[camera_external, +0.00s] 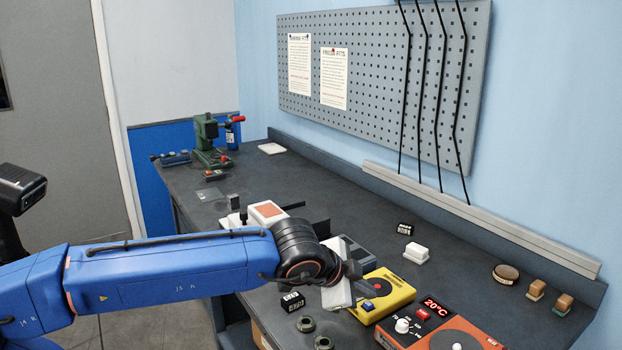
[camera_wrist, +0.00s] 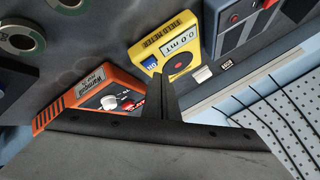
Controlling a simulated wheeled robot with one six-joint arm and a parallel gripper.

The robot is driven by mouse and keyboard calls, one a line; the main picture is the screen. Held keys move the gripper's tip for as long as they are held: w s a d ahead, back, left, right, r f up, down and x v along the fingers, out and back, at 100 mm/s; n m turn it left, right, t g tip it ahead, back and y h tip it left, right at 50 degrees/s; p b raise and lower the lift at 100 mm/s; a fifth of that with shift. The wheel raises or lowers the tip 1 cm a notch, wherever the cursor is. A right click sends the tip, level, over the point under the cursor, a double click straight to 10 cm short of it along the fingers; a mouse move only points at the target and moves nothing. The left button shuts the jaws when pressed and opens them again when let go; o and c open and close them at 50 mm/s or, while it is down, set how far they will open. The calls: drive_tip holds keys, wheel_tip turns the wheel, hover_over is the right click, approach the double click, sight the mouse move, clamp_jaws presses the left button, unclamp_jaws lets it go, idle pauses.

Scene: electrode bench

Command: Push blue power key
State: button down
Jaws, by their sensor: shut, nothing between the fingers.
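The yellow meter (camera_external: 398,289) lies on the dark bench just right of my gripper (camera_external: 357,288). Its blue power key (camera_external: 368,305) is at the near corner, beside a round dial with a red spot. In the wrist view the yellow meter (camera_wrist: 183,28) shows a "0.0 mT" display, and the blue key (camera_wrist: 149,63) is at its lower left edge. My gripper (camera_wrist: 158,76) is shut and empty. Its fingertips appear close to the blue key, between it and the dial. I cannot tell whether they touch the meter.
An orange hot plate (camera_external: 455,335) with a white knob and red switch stands right of the meter; it also shows in the wrist view (camera_wrist: 95,98). A grey box (camera_external: 357,255) sits behind the meter. Ring-shaped parts (camera_external: 306,323) lie in front.

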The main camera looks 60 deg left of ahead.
drive_tip(key=shift+r, duration=0.15)
drive_tip(key=shift+r, duration=2.9)
drive_tip(key=shift+s, duration=0.1)
drive_tip(key=s+f+n, duration=0.1)
drive_tip(key=s, duration=0.3)
drive_tip(key=s+a+f+n+g, duration=0.1)
drive_tip(key=s+f, duration=0.1)
drive_tip(key=s, duration=0.2)
drive_tip(key=s+f, duration=0.2)
drive_tip(key=s, duration=0.2)
drive_tip(key=shift+s+a+f+n+g+h, duration=0.2)
drive_tip(key=shift+s+f+n+g+h, duration=0.1)
drive_tip(key=shift+s+n+g, duration=0.1)
drive_tip(key=s+f+n+g, duration=0.1)
drive_tip(key=s+f+n, duration=0.1)
drive_tip(key=s+f, duration=0.5)
wheel_tip(320, 180, down, 14)
drive_tip(key=s+a+n+g, duration=0.1)
drive_tip(key=s+a+n, duration=0.1)
drive_tip(key=s+n, duration=0.1)
drive_tip(key=shift+f+g, duration=0.25)
drive_tip(key=shift+g, duration=0.05)
drive_tip(key=shift+a, duration=0.1)
